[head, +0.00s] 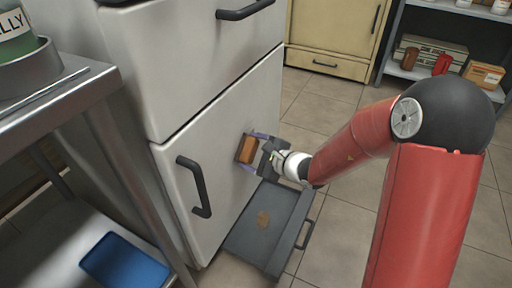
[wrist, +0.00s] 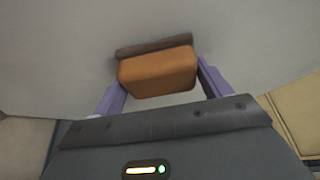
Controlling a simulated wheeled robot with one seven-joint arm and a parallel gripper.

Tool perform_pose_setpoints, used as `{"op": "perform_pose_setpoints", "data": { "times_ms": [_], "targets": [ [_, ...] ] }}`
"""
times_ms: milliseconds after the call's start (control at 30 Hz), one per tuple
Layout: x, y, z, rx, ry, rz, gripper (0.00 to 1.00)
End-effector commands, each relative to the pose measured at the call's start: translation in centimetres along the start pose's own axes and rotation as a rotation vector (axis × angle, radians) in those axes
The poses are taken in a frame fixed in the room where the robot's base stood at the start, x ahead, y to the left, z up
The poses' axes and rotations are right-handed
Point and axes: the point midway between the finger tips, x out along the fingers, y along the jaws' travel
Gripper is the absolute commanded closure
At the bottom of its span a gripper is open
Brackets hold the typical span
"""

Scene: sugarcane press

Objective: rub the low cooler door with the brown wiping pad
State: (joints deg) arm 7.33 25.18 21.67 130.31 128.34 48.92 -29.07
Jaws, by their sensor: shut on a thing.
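The low cooler door (head: 225,137) is the lower white door with a black vertical handle (head: 196,187). My gripper (head: 250,150) is at the right part of this door, shut on the brown wiping pad (head: 246,149). In the wrist view the pad (wrist: 158,72) sits between two purple fingers, with a darker strip along its far edge against or very near the pale door (wrist: 60,50). I cannot tell for sure whether the strip touches the door. The pad's far face is hidden.
A dark grey tray (head: 241,241) with a handle lies on the floor below my gripper, with a brown round patch in it. A metal table (head: 60,108) stands at the left, with a blue tray (head: 125,262) on its lower shelf.

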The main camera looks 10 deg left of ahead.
Motion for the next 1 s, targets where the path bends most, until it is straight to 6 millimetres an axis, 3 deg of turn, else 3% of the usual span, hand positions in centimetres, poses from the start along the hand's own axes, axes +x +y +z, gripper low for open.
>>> {"op": "perform_pose_setpoints", "data": {
  "times_ms": [167, 1000],
  "targets": [
    [-0.1, 0.1, 0.1, -0.002, -0.004, 0.002, 0.42],
    [1.5, -4.2, -3.4, -0.001, -0.001, -0.001, 0.42]
  ]
}}
